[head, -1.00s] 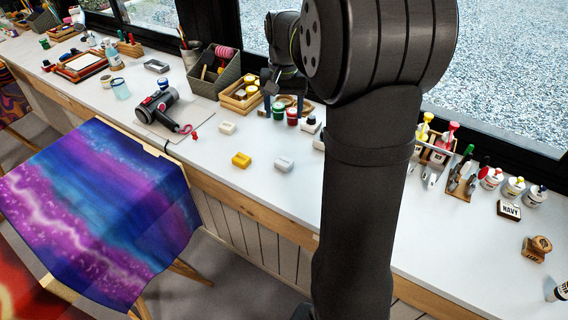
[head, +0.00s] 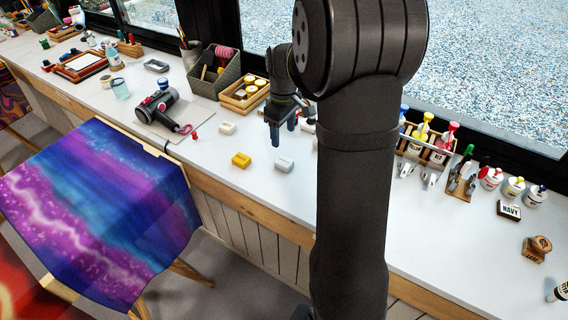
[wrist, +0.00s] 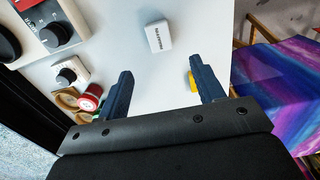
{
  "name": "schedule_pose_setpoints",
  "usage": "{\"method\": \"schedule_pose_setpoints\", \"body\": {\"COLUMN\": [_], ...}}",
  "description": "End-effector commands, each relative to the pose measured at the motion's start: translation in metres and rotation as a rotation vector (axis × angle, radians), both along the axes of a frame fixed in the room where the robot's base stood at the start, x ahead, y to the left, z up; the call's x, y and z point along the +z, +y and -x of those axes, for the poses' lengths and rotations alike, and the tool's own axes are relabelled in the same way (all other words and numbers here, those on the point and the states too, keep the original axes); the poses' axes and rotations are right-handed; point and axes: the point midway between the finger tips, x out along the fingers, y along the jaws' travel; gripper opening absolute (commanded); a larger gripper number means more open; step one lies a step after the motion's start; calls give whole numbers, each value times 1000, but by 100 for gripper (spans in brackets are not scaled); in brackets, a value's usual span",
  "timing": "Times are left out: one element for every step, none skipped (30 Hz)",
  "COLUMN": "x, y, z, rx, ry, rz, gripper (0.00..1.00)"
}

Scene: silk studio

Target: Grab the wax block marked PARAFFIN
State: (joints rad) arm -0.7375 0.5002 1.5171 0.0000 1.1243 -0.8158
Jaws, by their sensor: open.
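A white wax block (head: 284,164) lies on the white worktop near its front edge. In the wrist view this block (wrist: 158,36) shows small dark lettering that seems to read PARAFFIN. My gripper (head: 282,132) is open and empty, fingers pointing down, above the worktop and a little behind the block. In the wrist view the block is beyond the gap between my fingertips (wrist: 162,68), touching neither. A yellow block (head: 241,160) lies to its left and is partly hidden by a finger in the wrist view (wrist: 193,82). A cream block (head: 227,128) lies farther back.
A wooden tray of yellow-lidded jars (head: 245,95) and a grey bin (head: 213,70) stand behind left. A hair dryer (head: 157,104) lies at left. A rack of dye bottles (head: 428,143) is at right. The worktop around the white block is mostly clear.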

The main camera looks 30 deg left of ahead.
Motion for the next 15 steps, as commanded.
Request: {"method": "schedule_pose_setpoints", "body": {"x": [-13, -19, -27, -33, -38, -45, -49, -52, -56, -58, -59, -61, -63, -65, -69], "y": [-1, -1, -1, 0, -1, -1, -1, -1, 0, 0, 0, 0, 0, -1, -1], "z": [1, 1, 1, 0, 1, 1, 1, 0, 0, 0, 0, 0, 0, 0, 0], "rx": [0, -1, -1, -1, -1, -1, -1, -1, -1, -1, -1, -2, -2, -2, -2], "ry": [4, 3, 4, 3, 3, 2, 3, 3, 1, 1, 0, 0, 0, 1, 1], "rz": [4, 3, 3, 3, 3, 2, 2, 2, 1, 1, 0, 0, 0, 1, 1], "gripper": [62, 62, 62, 62, 62, 62, 62, 62, 62, 62, 62, 62, 62, 62, 62]}}
